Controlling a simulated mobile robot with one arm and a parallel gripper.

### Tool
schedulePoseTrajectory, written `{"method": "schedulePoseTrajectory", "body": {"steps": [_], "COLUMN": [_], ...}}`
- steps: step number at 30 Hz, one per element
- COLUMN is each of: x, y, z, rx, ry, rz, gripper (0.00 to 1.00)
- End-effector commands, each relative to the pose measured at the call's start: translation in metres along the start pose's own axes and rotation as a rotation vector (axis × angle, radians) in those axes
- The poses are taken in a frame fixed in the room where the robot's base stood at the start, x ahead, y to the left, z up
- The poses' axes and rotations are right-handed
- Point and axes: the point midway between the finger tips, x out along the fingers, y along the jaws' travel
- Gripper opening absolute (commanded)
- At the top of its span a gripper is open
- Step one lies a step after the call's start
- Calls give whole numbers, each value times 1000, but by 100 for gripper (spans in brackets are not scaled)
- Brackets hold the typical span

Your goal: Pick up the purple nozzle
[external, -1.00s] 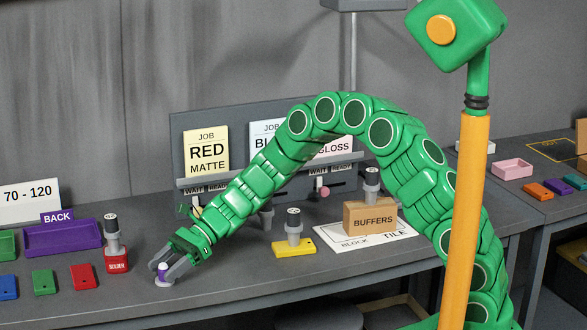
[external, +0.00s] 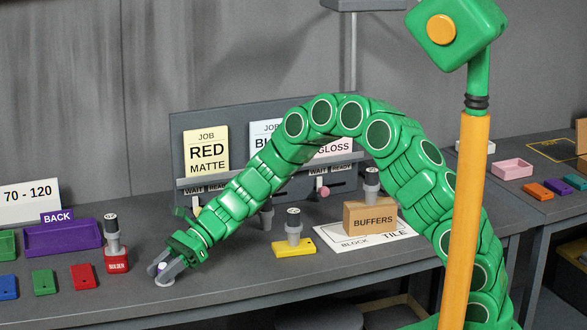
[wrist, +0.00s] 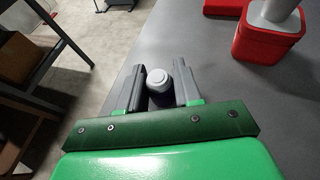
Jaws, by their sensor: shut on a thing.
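The purple nozzle (external: 162,267) is near the bench's front edge at lower left in the external view. It looks upright, with a pale round top and a grey foot; its purple sides are mostly hidden by my fingers. My gripper (external: 162,265) is shut on it, reaching down from the upper right. In the wrist view the nozzle's pale cap (wrist: 158,77) sits between the two grey fingers of my gripper (wrist: 160,85). I cannot tell whether its foot touches the bench.
A red container (external: 117,260) with a grey-black nozzle in it stands close by at left. Red (external: 84,276), green and blue blocks lie left of it. A purple tray (external: 62,238) is behind. A yellow block (external: 293,248) with a nozzle stands right; bench between is clear.

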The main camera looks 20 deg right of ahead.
Motion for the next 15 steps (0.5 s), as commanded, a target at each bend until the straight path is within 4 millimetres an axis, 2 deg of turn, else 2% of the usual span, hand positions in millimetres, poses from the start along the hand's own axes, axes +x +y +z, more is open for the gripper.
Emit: {"method": "schedulePoseTrajectory", "body": {"steps": [5, 9, 15], "x": [-5, -14, -32], "y": [0, 0, 19], "z": [12, 32, 48], "rx": [-2, -4, -1], "ry": [-1, -1, -2], "rz": [-1, -2, 0], "gripper": [3, 3, 3]}}
